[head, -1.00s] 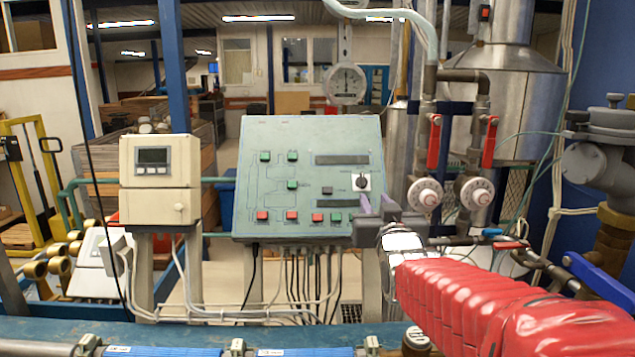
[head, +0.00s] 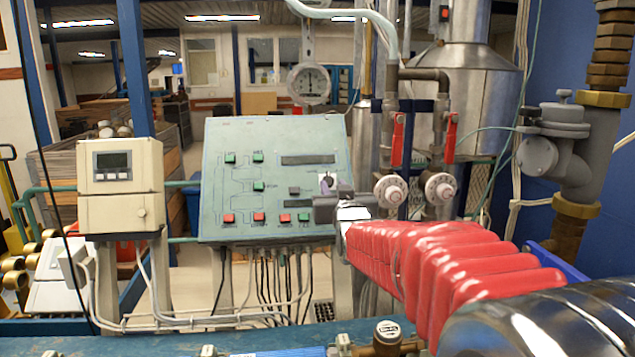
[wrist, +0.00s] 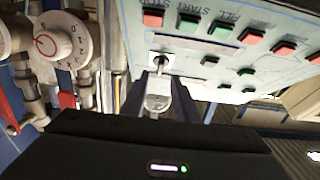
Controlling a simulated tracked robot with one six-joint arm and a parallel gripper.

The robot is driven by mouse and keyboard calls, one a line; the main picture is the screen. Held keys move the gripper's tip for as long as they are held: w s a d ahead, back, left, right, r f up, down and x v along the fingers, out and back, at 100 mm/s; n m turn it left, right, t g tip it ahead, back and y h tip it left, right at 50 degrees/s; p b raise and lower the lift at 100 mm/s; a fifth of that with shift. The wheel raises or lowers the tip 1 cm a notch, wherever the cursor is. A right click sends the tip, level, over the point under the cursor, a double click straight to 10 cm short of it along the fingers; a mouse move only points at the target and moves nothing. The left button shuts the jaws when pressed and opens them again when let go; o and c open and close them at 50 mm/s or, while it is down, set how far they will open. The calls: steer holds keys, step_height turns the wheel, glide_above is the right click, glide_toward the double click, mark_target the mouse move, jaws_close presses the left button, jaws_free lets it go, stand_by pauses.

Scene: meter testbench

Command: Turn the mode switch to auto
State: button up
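The mode switch (head: 326,179) is a small dark knob on a white square plate at the right side of the sloped grey-green panel (head: 224,137). In the wrist view the switch plate (wrist: 160,62) shows just beyond the fingertips, with the picture upside down. My gripper (head: 331,188) is in front of the switch and partly covers it in the head view. In the wrist view my gripper (wrist: 159,77) has its two fingers apart, on either side of the switch's line. Whether they touch the knob, and its exact setting, I cannot tell.
Red and green buttons (head: 229,218) sit left of the switch. Two round white dials (head: 390,191) with red-handled valves (head: 397,138) stand close on the right. A beige meter box (head: 121,185) is on the left. A blue bench (head: 180,342) runs along the front.

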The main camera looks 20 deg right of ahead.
mark_target(330, 178)
steer(key=shift+w+d, duration=0.25)
steer(key=shift+w, duration=1)
steer(key=shift+w+d, duration=0.25)
steer(key=shift+w, duration=0.95)
jaws_close()
steer(key=shift+d, duration=0.15)
